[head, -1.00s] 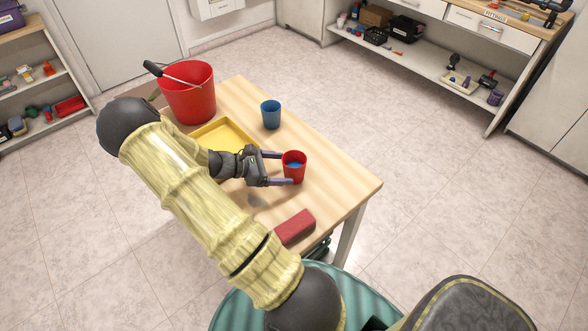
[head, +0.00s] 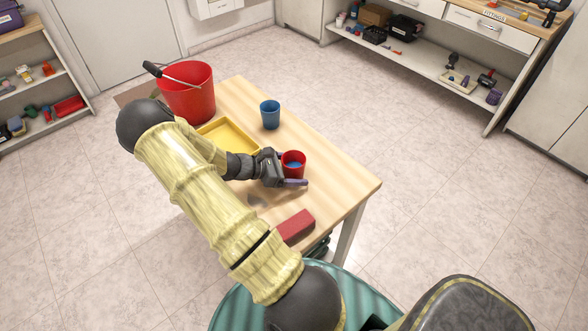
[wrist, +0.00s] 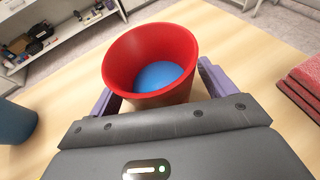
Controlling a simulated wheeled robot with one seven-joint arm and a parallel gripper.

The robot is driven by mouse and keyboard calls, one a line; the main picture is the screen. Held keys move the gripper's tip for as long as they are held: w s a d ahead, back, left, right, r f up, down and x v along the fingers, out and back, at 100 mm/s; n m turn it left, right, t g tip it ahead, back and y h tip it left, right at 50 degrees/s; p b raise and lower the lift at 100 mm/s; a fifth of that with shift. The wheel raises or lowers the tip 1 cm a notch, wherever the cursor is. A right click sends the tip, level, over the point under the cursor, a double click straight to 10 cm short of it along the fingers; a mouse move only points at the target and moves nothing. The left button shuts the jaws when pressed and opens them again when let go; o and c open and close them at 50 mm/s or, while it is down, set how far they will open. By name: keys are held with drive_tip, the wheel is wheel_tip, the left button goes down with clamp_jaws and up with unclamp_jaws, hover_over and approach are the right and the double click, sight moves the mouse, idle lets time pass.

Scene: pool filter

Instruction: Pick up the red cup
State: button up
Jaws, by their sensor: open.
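The red cup (head: 293,163) stands upright on the wooden table, near its right edge, with something blue inside. It also shows large in the wrist view (wrist: 150,62), where the blue content is round. My gripper (head: 288,172) is at the cup. Its purple fingers lie on either side of the cup in the wrist view (wrist: 155,90), with the cup between them. The fingers are open; a narrow gap shows at the cup's right side. The lower part of the cup is hidden by the gripper body in the wrist view.
A blue cup (head: 270,114) stands behind the red cup. A yellow tray (head: 240,134) and a large red bucket (head: 187,92) are farther back left. A red block (head: 295,227) lies near the front edge. Bare table (head: 335,185) lies right of the red cup.

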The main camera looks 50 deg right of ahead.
drive_tip(key=shift+c, duration=0.4)
drive_tip(key=c, duration=1.1)
drive_tip(key=shift+o, duration=0.2)
wheel_tip(320, 180, up, 18)
drive_tip(key=shift+p, duration=0.3)
